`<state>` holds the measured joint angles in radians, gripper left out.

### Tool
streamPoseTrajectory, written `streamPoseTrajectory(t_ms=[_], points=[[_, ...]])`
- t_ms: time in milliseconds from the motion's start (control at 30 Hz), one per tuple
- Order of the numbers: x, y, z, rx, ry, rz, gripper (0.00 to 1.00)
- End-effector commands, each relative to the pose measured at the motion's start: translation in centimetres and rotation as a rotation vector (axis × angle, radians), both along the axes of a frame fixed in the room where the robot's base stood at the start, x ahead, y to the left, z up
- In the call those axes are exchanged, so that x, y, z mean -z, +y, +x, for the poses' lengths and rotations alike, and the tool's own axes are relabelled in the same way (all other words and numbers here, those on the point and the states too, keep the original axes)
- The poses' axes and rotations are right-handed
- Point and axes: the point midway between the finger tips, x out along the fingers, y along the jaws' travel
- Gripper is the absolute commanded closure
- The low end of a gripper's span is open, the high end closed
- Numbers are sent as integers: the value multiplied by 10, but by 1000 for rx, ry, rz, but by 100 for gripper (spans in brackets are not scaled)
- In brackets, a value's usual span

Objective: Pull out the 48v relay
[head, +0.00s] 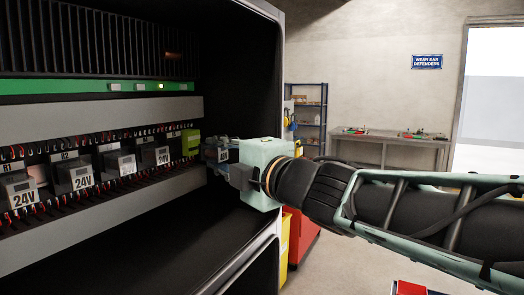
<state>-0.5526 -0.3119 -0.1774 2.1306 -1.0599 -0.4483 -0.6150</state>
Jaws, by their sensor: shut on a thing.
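My gripper (217,153) is at the right end of the relay row, inside the open cabinet near its right wall. It is shut on a relay (223,155), a small block with a white label too small to read surely; the fingers hide much of it. A green socket (191,142) sits just left of the gripper at the end of the row, and the held relay appears to its right. I cannot tell whether they touch. Several grey relays stand in the row to the left; the nearest (22,190) and the one closest to the green socket (156,154) read 24V.
The cabinet's right side wall (240,90) stands close behind my gripper. Red and black wires run above and below the relays. A green strip (60,87) with a lit lamp is above. A workbench (390,140), a shelf (307,105) and a red cabinet (300,238) stand beyond.

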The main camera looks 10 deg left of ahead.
Motion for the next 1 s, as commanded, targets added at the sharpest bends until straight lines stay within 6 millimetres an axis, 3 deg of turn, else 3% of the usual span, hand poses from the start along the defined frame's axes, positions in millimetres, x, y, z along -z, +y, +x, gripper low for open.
streamPoseTrajectory(t_ms=[1000], points=[[-1,-114,-49,2,-1,1,100]])
